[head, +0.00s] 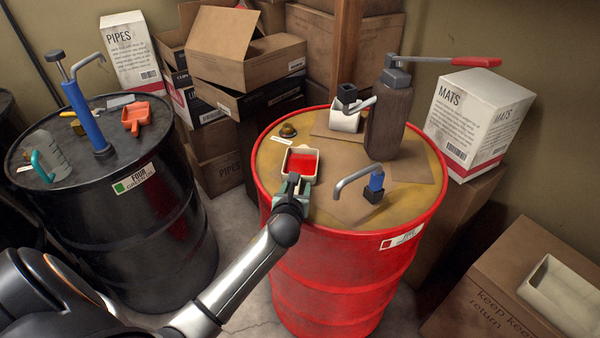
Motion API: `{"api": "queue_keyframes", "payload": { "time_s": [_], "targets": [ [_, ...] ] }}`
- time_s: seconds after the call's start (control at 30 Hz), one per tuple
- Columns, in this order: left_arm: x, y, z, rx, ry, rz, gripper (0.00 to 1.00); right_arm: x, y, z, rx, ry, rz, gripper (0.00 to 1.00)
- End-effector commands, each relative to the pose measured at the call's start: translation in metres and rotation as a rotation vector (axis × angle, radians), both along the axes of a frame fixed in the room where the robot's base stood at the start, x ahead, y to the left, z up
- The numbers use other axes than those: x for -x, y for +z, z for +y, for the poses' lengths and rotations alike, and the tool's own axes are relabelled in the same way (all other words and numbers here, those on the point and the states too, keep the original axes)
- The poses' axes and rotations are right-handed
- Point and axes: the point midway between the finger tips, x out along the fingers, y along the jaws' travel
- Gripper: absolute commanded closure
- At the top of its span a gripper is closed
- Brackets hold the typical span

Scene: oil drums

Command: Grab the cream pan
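The cream pan (290,162) sits on top of the red drum (325,275), near its left front edge. It is a small rectangular pan with a red inside. My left gripper (294,183) is right at the pan's near side, where a handle would be. Its greenish fingers are close to or around that part. The gripper hides the pan's near end, and I cannot tell whether the fingers are closed on it. My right gripper is out of view.
Behind are a brown pump bottle (385,125) and a white container (345,121).

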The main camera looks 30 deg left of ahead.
Motion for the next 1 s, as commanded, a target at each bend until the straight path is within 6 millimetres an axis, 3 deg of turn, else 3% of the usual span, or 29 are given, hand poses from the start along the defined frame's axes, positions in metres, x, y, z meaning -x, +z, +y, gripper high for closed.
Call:
{"api": "queue_keyframes", "payload": {
  "time_s": [0.27, 0.77, 1.0],
  "targets": [
    [-0.0016, -0.0008, 0.0007, 0.0, 0.0, 0.0, 0.44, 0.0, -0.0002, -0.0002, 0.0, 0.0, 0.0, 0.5],
    [-0.0013, -0.0009, 0.0007, 0.0, 0.0, 0.001, 1.0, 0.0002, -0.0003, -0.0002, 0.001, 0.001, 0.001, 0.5],
    [-0.0013, -0.0009, 0.0007, 0.0, 0.0, 0.001, 1.0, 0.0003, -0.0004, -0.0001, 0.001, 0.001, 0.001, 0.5]
  ]
}}
